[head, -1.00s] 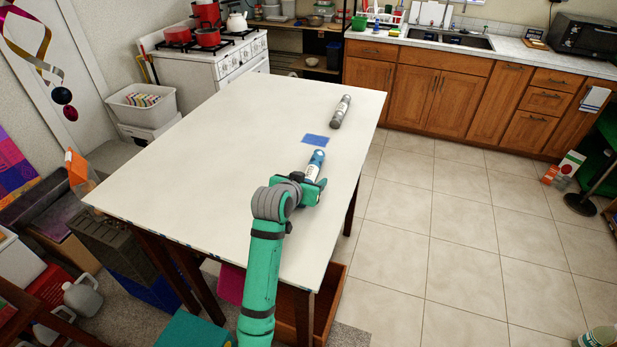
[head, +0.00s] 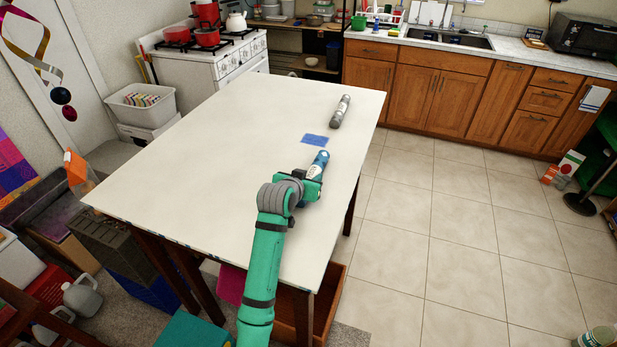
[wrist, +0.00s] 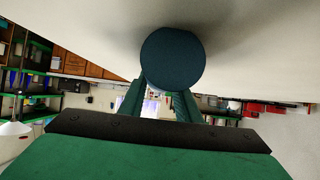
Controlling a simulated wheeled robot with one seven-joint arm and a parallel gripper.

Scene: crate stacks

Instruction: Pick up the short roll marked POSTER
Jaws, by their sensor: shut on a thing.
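A short roll with a blue end (head: 320,159) is at my gripper (head: 314,174), over the right part of the white table. My gripper is shut on this roll. In the wrist view the roll's round dark blue end (wrist: 172,58) faces the camera between the green fingers. A grey roll (head: 340,111) lies farther back near the table's right edge. The markings on both rolls are too small to read. I cannot tell whether the held roll touches the table.
A flat blue patch (head: 315,139) lies on the white table (head: 210,165) between the two rolls. The table's left and middle are clear. A stove (head: 215,60) stands behind it, and wooden cabinets (head: 440,95) line the back. Tiled floor is open at the right.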

